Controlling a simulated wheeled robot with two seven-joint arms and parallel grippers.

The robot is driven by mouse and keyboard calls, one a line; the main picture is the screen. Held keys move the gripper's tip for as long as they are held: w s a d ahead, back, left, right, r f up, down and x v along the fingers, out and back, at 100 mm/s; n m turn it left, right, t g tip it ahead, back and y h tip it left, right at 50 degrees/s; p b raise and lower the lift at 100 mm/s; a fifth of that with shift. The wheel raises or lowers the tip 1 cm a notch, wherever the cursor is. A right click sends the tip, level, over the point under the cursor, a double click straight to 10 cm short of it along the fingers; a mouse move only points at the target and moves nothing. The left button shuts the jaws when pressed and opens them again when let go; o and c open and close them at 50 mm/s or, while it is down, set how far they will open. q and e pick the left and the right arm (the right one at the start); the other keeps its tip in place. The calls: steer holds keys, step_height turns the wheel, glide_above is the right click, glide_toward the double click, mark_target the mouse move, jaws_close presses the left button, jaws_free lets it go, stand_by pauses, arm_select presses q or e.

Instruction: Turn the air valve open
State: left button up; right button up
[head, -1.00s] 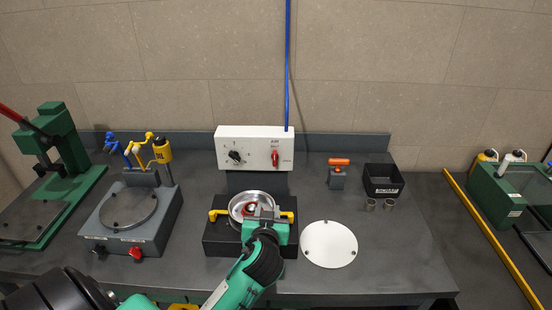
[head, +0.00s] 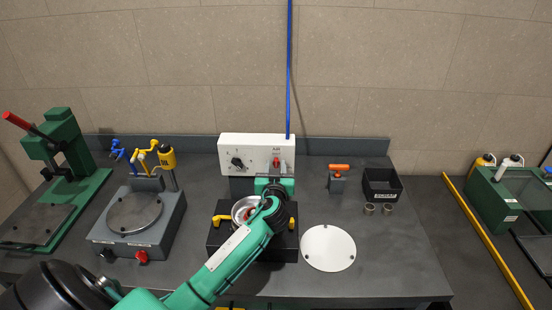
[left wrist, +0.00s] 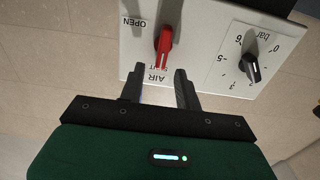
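The air valve is a red lever (head: 276,162) on the white panel (head: 240,148) at the back of the bench. In the left wrist view the red lever (left wrist: 164,44) points down the picture to the AIR lettering, with an OPEN label (left wrist: 135,22) to its left. My left gripper (head: 275,174) is just in front of the panel, below the lever in the head view. In the left wrist view its two fingers (left wrist: 160,69) are apart with nothing held; the lever's tip appears between the fingertips. Contact cannot be told. My right gripper is not in view.
A black pressure knob (head: 237,163) sits beside the lever on the panel. Below my left arm is a black fixture (head: 284,246) with yellow handles and a metal bowl. A white disc (head: 328,248), an orange-handled tool (head: 338,178) and a black bin (head: 382,184) stand right.

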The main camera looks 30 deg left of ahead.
arm_select(q)
steer(key=shift+p+x, duration=0.3)
steer(key=shift+x, duration=0.85)
steer(key=shift+c, duration=0.2)
jaws_close()
